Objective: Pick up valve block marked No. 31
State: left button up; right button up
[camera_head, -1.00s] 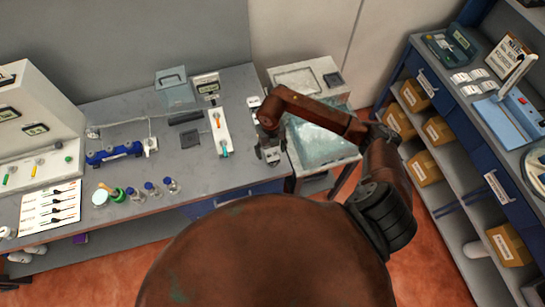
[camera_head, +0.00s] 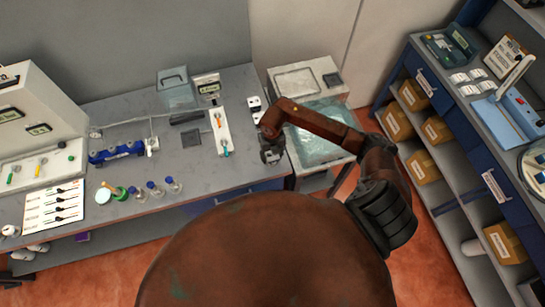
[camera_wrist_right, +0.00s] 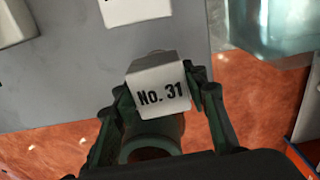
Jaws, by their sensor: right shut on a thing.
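The valve block marked No. 31 (camera_wrist_right: 158,92) is a white block with black lettering, seen close up in the right wrist view. It sits between the two dark fingers of my right gripper (camera_wrist_right: 160,105), which is shut on it. A green-grey round part shows below the label. In the head view my right gripper (camera_head: 271,155) is at the front right corner of the grey bench (camera_head: 205,170) and mostly hides the block. I cannot tell whether the block is clear of the bench top. My left gripper is not in view.
Other white blocks (camera_head: 254,104) stand on the bench behind my right gripper; one shows in the wrist view (camera_wrist_right: 135,10). A glass-topped cabinet (camera_head: 318,135) stands just right. A white strip with coloured parts (camera_head: 220,131) lies left. Shelving (camera_head: 440,190) is at the right.

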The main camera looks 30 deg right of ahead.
grip_shut()
jog(key=shift+r, duration=0.1)
dwell(0.3)
